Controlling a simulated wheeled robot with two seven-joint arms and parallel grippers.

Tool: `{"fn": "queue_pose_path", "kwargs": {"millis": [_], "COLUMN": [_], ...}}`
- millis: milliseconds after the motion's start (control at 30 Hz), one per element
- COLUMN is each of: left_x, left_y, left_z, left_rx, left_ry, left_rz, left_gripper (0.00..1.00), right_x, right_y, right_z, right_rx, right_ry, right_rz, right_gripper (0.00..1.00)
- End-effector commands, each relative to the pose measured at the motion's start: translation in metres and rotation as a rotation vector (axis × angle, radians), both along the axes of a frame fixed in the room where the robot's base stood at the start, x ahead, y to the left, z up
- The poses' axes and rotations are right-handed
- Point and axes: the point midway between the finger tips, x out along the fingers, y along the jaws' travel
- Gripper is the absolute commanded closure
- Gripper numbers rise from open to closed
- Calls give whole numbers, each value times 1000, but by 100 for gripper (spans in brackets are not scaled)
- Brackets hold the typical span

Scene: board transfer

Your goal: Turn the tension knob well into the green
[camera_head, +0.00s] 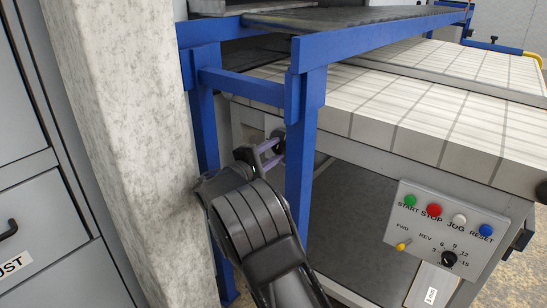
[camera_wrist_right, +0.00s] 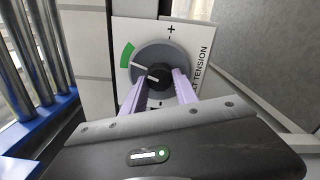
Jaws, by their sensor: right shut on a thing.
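The tension knob (camera_wrist_right: 158,73) is a dark knob on a grey round dial, on a white plate marked TENSION with plus and minus signs. A green arc (camera_wrist_right: 127,54) lies at the dial's upper left. The knob's white pointer line points left, at a spot just below the green arc's lower end. My right gripper (camera_wrist_right: 161,86) is shut on the knob, with one lilac finger on each side. In the head view my right gripper (camera_head: 270,151) reaches the dark knob (camera_head: 279,141) between the blue posts; the dial face is hidden there. My left gripper is not in view.
Blue frame posts (camera_head: 306,150) stand close beside my right gripper. A concrete pillar (camera_head: 120,130) rises at left. A control panel (camera_head: 445,230) with coloured buttons, a yellow lever and a dark selector is at lower right. A light slatted conveyor (camera_head: 430,110) runs behind.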

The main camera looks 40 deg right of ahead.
Motion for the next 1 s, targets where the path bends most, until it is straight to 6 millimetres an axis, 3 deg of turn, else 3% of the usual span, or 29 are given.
{"fn": "queue_pose_path", "kwargs": {"millis": [467, 500, 733, 1000], "left_x": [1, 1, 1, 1], "left_y": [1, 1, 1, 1], "left_z": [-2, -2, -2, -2], "left_rx": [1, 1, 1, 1], "left_ry": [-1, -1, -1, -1], "left_rz": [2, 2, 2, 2], "left_gripper": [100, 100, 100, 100], "right_x": [1, 1, 0, 0], "right_y": [1, 1, 1, 1], "right_z": [-1, -1, 0, 0], "right_rx": [9, 9, 7, 6], "right_ry": [-17, -17, -17, -17], "right_rz": [3, 3, 2, 1], "right_gripper": [100, 63, 44, 43]}}
